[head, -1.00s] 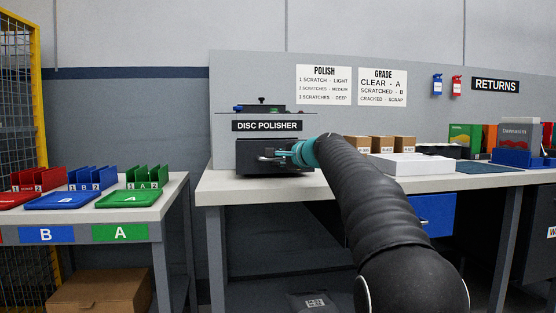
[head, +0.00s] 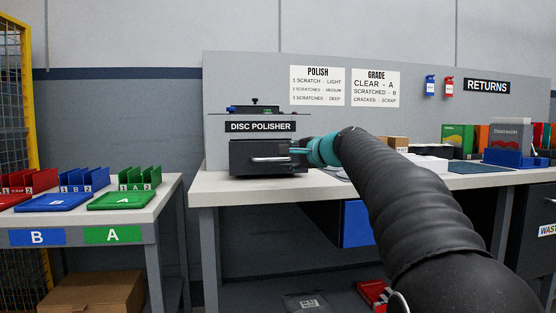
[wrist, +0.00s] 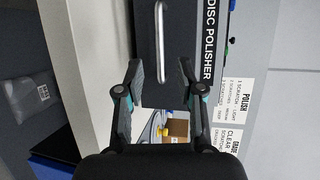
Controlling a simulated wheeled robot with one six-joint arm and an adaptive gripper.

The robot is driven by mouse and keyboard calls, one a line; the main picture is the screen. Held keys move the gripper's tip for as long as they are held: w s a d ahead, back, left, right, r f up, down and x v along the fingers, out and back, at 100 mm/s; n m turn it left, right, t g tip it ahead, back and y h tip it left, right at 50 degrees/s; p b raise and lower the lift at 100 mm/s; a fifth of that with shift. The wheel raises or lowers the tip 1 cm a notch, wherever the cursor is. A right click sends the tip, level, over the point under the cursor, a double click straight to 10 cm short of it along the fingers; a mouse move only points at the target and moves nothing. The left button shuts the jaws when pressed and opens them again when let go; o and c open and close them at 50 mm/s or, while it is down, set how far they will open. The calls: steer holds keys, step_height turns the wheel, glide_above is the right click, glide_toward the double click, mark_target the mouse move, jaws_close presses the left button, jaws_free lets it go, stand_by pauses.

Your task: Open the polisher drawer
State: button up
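The disc polisher (head: 260,127) is a dark machine with a name label, standing at the left end of the workbench. Its drawer front (head: 240,160) is dark and looks closed, with a horizontal silver handle (head: 270,159). In the wrist view, which is turned sideways, the handle (wrist: 159,40) stands ahead of my gripper (wrist: 160,66). The two fingers are apart with nothing between them. In the head view my gripper (head: 298,147) is at the drawer's right side, partly hidden by my arm.
The white workbench top (head: 215,187) has bare room left of the polisher. Cardboard boxes (head: 392,143) and a blue bin (head: 515,157) stand to the right. A side table at left holds red, blue (head: 65,201) and green (head: 122,200) trays.

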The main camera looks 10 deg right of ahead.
steer(key=v, duration=0.3)
steer(key=shift+s, duration=0.25)
steer(key=f+n+g, duration=0.1)
steer(key=f, duration=0.2)
steer(key=f+n+h, duration=0.1)
steer(key=f, duration=0.2)
steer(key=s+d+f+n+g, duration=0.1)
steer(key=f, duration=0.2)
steer(key=shift+s+f+g, duration=0.1)
steer(key=shift+f+g, duration=0.2)
steer(key=shift+f, duration=0.1)
steer(key=s+a+f+n+g+h+p, duration=0.15)
steer(key=s+f+n+g, duration=0.25)
steer(key=s+f, duration=0.6)
steer(key=s+a+f+n+h+p, duration=0.1)
steer(key=s+f+n+p, duration=0.1)
steer(key=s, duration=0.7)
steer(key=s+a+f+n+g+h+p, duration=0.1)
steer(key=s+f+n+p, duration=0.1)
steer(key=s, duration=0.8)
steer(key=s+a+f+n+g+h+p, duration=0.1)
steer(key=s+f+n+p, duration=0.2)
steer(key=s, duration=0.7)
steer(key=shift+a+h, duration=0.35)
steer(key=shift+a, duration=0.05)
